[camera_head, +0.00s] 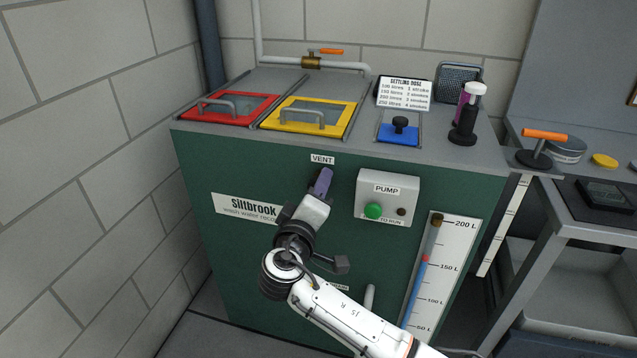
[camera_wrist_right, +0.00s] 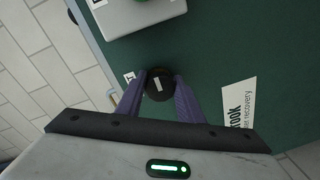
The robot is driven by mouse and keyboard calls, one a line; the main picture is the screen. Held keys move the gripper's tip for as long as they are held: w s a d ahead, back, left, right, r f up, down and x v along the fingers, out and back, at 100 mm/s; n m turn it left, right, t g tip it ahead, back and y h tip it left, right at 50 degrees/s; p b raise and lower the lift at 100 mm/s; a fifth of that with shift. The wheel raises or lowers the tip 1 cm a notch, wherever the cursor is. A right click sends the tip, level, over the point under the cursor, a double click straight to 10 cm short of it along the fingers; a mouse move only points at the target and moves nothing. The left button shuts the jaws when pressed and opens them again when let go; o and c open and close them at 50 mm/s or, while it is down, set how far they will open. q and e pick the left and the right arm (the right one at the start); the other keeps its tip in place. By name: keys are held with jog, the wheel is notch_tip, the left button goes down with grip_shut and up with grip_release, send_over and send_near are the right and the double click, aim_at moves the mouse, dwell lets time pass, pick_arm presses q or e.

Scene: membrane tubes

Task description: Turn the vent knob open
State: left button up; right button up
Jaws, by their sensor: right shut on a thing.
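The vent knob is a dark round knob with a pale line on its face, seen in the right wrist view (camera_wrist_right: 158,84). It sits on the green cabinet front (camera_head: 235,175), under the VENT label (camera_head: 322,160). My right gripper (camera_head: 324,180) is at the knob in the head view and hides most of it there. In the right wrist view its purple fingers (camera_wrist_right: 160,92) are on either side of the knob, shut on it. My left gripper is not in view.
The pump box (camera_head: 387,198) with a green button sits close to the right of my right gripper. A level gauge (camera_head: 436,270) stands further right. Red (camera_head: 228,107) and yellow (camera_head: 308,117) framed lids with handles are on top. A block wall (camera_head: 90,150) is at the left.

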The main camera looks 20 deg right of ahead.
jog(key=shift+f, duration=0.15)
dwell(0.3)
jog(key=o, duration=1.1)
jog(key=shift+c, duration=0.2)
jog(key=v, duration=1)
jog(key=shift+s, duration=0.15)
jog(key=shift+a, duration=0.1)
